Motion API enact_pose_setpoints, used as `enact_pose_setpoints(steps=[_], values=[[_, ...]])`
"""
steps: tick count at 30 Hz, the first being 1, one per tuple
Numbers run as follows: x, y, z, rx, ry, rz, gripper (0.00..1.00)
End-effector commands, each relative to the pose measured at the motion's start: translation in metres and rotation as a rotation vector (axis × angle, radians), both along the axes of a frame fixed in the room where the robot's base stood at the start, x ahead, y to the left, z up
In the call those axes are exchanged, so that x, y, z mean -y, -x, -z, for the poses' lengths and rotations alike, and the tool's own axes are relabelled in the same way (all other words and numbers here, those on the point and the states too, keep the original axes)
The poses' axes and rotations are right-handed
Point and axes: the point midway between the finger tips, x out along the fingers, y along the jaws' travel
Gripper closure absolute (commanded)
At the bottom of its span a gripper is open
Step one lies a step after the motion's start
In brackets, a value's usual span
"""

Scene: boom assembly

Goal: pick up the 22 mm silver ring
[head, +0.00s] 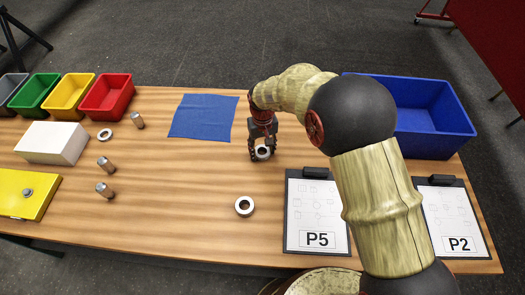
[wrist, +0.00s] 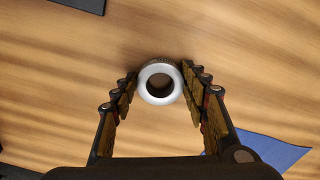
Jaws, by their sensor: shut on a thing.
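A silver ring (wrist: 143,92) sits between the two fingertips of my gripper (wrist: 160,90) in the wrist view, with its round hole facing the camera. In the head view my gripper (head: 262,154) is at the middle of the table, shut on this ring (head: 263,152). I cannot tell whether the ring touches the table. Another silver ring (head: 244,206) lies on the table nearer the front, and a third ring (head: 105,134) lies at the left by the white box. The pictures do not show which ring measures 22 mm.
A blue cloth (head: 203,117) lies left of my gripper. Clipboards P5 (head: 317,212) and P2 (head: 455,218) lie at the right, before a large blue bin (head: 435,115). Several small bins, a white box (head: 50,143), metal cylinders (head: 105,163) and a yellow case (head: 25,195) are at the left.

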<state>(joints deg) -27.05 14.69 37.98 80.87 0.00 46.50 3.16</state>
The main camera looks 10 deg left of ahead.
Motion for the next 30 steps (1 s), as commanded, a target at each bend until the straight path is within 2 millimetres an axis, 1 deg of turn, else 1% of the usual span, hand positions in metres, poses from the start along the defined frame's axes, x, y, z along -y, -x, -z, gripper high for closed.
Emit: enact_pose_setpoints(steps=[5, 7, 11, 18, 24, 30], values=[[0.000, -0.001, -0.021, 0.004, -0.002, 0.000, 0.92], [-0.001, -0.002, -0.033, 0.005, -0.002, 0.000, 0.92], [0.003, 0.016, -0.051, 0.004, -0.002, -0.001, 0.92], [0.011, 0.049, -0.091, 0.005, -0.002, -0.001, 0.92], [0.019, 0.082, -0.105, 0.003, -0.001, -0.001, 0.92], [0.025, 0.110, -0.117, 0.003, -0.001, -0.001, 0.92]])
